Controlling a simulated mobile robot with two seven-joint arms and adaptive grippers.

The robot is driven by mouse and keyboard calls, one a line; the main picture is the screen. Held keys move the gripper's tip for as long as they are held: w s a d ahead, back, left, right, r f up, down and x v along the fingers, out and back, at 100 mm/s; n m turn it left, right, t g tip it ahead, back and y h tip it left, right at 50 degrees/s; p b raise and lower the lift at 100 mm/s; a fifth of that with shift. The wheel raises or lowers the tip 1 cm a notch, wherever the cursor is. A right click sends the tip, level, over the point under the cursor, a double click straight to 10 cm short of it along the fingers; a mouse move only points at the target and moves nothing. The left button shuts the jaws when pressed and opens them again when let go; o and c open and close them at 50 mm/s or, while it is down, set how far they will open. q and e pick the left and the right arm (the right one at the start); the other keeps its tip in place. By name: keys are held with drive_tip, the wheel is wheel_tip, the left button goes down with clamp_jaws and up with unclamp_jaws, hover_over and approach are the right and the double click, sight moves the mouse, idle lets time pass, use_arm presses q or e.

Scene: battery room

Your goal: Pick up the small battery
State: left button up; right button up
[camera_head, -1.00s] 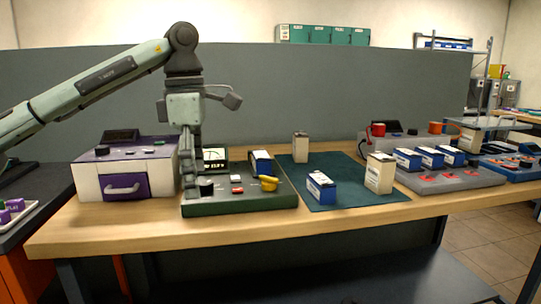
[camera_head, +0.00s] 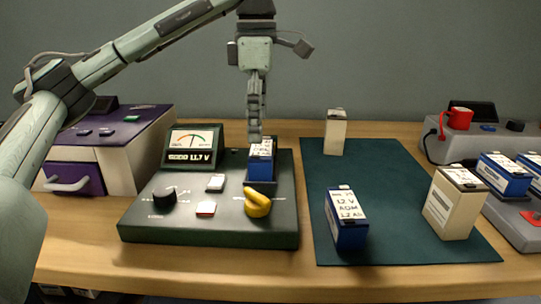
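A small blue battery with a white top (camera_head: 261,160) stands upright in a slot of the dark green tester (camera_head: 225,232). Another blue battery, marked 12 V AGM (camera_head: 346,218), stands on the dark green mat (camera_head: 400,250). A smaller beige battery (camera_head: 335,133) stands at the back of the mat and a larger beige one (camera_head: 454,203) at its front right. My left gripper (camera_head: 254,138) points down, its tips just above or behind the top of the battery in the tester. Its fingers are seen edge-on, so their gap and any contact are hidden. My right gripper is out of view.
The tester has a meter (camera_head: 194,147), a black knob (camera_head: 164,196) and a yellow lever (camera_head: 257,204). A white and purple drawer box (camera_head: 120,155) stands at left. A grey charger (camera_head: 470,145) with a red clamp and blue batteries stands at right. The middle of the mat is clear.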

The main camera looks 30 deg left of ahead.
sight(262, 147)
use_arm(q)
drive_tip(key=shift+s+f, duration=0.2)
drive_tip(key=shift+f, duration=0.45)
drive_tip(key=shift+d+f+b, duration=0.1)
drive_tip(key=shift+f+b, duration=0.3)
drive_tip(key=shift+f, duration=0.15)
wheel_tip(262, 147, down, 3)
drive_tip(key=shift+w+d+f, duration=0.15)
drive_tip(key=shift+f, duration=0.45)
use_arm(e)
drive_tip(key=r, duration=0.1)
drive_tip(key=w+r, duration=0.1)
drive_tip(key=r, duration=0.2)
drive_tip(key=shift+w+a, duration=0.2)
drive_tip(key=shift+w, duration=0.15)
use_arm(q)
drive_tip(key=shift+c, duration=0.6)
drive_tip(key=shift+r, duration=0.1)
drive_tip(key=c, duration=1.6)
drive_tip(key=shift+w, duration=0.1)
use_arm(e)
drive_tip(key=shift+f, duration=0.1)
